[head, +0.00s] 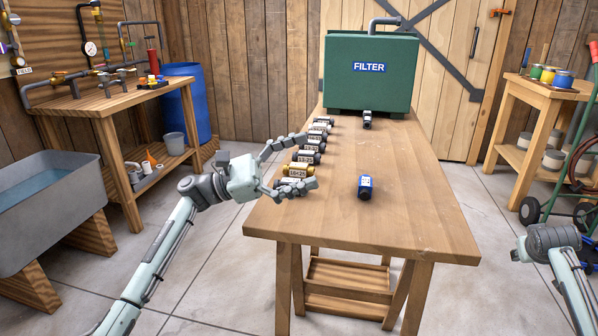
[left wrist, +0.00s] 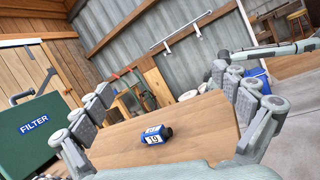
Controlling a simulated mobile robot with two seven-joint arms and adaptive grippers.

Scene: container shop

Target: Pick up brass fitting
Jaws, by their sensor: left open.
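The brass fitting (head: 298,170) is a gold-coloured piece with a pale label, in the row of fittings along the left side of the table. My left gripper (head: 294,162) is open at the table's left edge, with its fingers pointing right. In the head view one finger is beyond the brass fitting and the other is on its near side, partly over a dark fitting (head: 290,187). I cannot tell whether the fingers touch anything. The left wrist view shows the two spread fingers (left wrist: 165,118), but I cannot make out the brass fitting there.
A blue labelled fitting (head: 365,187) lies mid-table and also shows in the left wrist view (left wrist: 156,135). Several dark fittings (head: 312,146) continue the row. A green filter box (head: 370,85) stands at the table's far end. The table's right side (head: 415,190) is clear.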

